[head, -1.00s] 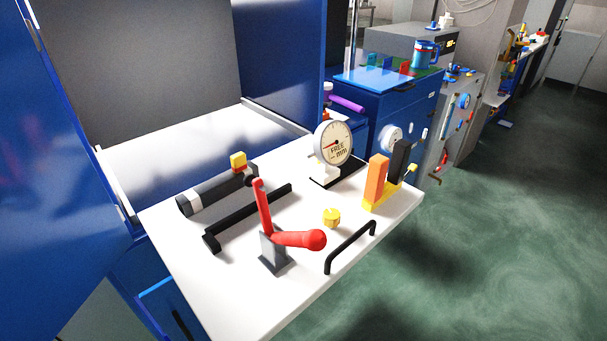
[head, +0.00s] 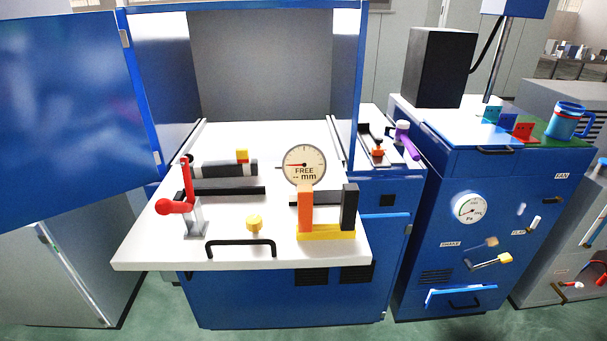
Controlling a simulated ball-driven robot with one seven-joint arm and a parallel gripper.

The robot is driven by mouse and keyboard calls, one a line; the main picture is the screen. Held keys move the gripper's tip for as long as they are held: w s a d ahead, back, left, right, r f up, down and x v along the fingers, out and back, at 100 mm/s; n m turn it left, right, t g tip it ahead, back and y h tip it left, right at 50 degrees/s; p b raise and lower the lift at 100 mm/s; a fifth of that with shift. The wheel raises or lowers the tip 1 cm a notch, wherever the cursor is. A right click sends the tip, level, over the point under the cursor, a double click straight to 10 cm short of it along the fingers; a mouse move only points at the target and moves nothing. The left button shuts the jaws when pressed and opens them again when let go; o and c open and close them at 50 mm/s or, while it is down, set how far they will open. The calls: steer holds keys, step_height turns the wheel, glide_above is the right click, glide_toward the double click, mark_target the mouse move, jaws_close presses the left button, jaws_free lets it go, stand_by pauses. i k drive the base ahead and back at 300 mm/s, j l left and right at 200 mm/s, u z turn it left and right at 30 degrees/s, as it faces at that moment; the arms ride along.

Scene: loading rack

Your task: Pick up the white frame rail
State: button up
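I cannot make out a loose white frame rail for certain in the head view. Pale strips edge the opening of the blue cabinet (head: 345,60), but I cannot tell whether one is the rail. The white shelf (head: 140,250) projects forward from the cabinet. My gripper is not in view.
The shelf holds a red lever (head: 176,206), a dark cylinder (head: 212,169), a round dial gauge (head: 304,165), an orange block (head: 305,208), a yellow knob (head: 254,223) and a black handle (head: 240,243). A blue door (head: 70,110) stands open at left. Another blue cabinet (head: 420,230) stands at right.

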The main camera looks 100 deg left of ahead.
mark_target(229, 168)
steer(key=i+u, duration=0.2)
steer(key=i, duration=0.25)
steer(key=i+l+u, duration=0.2)
steer(key=i, duration=0.2)
steer(key=i+l+u, duration=0.2)
steer(key=i, duration=0.2)
steer(key=u, duration=1.95)
